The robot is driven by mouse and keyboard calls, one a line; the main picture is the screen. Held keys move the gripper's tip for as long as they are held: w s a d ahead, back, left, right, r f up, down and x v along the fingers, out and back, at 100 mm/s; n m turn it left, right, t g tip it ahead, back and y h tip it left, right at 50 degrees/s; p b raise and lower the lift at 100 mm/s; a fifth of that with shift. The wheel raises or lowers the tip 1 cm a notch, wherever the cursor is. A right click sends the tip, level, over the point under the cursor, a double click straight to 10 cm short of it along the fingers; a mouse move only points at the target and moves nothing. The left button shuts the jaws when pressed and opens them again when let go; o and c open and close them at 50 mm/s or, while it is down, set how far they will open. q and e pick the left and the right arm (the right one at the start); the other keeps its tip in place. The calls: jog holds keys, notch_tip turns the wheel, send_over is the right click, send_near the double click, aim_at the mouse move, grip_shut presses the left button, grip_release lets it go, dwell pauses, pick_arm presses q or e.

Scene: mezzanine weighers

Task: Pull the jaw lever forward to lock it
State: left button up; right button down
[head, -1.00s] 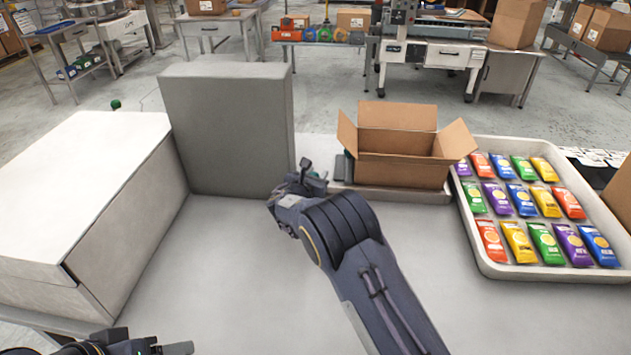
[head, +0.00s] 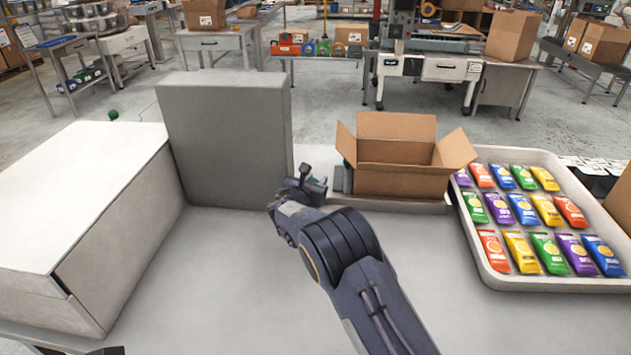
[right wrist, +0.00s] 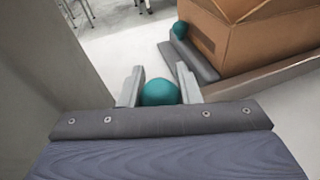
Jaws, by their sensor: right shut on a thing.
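In the right wrist view a round teal knob (right wrist: 159,92), which looks like the end of the jaw lever, sits between the two fingers of my right gripper (right wrist: 160,88). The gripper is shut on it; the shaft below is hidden. In the head view my right gripper (head: 309,184) is left of the open cardboard box (head: 398,183), and the arm hides the knob. A grey jaw plate (right wrist: 194,58) stands along the box's side, with a second teal knob (right wrist: 180,29) at its far end. Only a dark sliver of my left arm shows at the head view's bottom edge.
A tall grey block (head: 226,140) stands close on the left of my right gripper. A big white-topped case (head: 80,190) is further left. A pale tray (head: 540,286) of colourful packets lies to the right. The front middle of the table (head: 220,290) is bare.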

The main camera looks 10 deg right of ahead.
jog(key=c, duration=1.4)
grip_release()
jog(key=shift+f, duration=0.4)
jog(key=o, duration=0.3)
jog(key=shift+w, duration=0.15)
jog(key=shift+o, duration=0.2)
jog(key=shift+r, duration=0.1)
jog(key=shift+a, duration=0.1)
jog(key=shift+s+a, duration=0.15)
jog(key=shift+s, duration=0.25)
jog(key=b+v, duration=0.1)
jog(key=v, duration=0.6)
jog(key=shift+b, duration=0.4)
jog(key=shift+r, duration=0.1)
